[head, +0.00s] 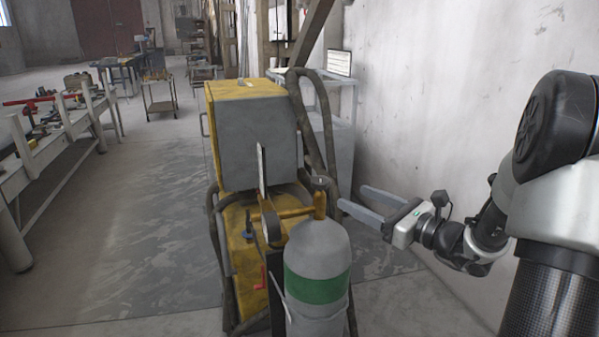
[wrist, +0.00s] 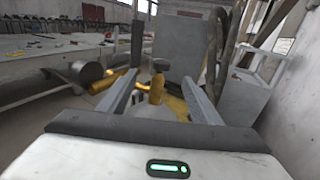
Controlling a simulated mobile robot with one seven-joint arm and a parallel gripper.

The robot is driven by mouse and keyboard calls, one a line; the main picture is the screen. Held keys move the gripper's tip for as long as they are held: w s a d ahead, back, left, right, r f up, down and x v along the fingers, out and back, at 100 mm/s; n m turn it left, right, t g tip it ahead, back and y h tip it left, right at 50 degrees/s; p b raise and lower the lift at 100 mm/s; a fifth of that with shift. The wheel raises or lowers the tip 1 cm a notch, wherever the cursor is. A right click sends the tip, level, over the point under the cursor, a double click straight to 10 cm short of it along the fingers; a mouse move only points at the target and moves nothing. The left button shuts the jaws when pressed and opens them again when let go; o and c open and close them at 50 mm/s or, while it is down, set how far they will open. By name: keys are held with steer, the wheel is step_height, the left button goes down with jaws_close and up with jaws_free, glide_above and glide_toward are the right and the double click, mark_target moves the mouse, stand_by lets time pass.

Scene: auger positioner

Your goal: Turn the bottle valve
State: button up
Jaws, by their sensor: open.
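The grey gas bottle (head: 317,258) with a green band stands upright in the lower middle of the head view. Its brass valve (head: 320,204) sits on top, with a small round knob (head: 321,183) above it. My gripper (head: 351,198) is open and empty, just right of the valve, its two long fingers pointing left toward it. In the wrist view the valve (wrist: 156,92) shows beyond and between the two open fingers (wrist: 162,87). I see no contact between the fingers and the valve. The bottle's lower part is cut off by the head view's bottom edge.
A yellow and grey machine (head: 252,140) stands directly behind the bottle, with dark hoses (head: 303,110) hanging on its right. A grey shelf cart (head: 340,140) is behind my gripper, near the pale wall (head: 450,80). A workbench (head: 60,130) stands at far left; floor between is clear.

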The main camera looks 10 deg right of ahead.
mark_target(320, 184)
steer(key=x, duration=1.7)
steer(key=shift+r, duration=0.3)
steer(key=shift+w+d, duration=0.1)
steer(key=c, duration=1.1)
steer(key=shift+o, duration=0.2)
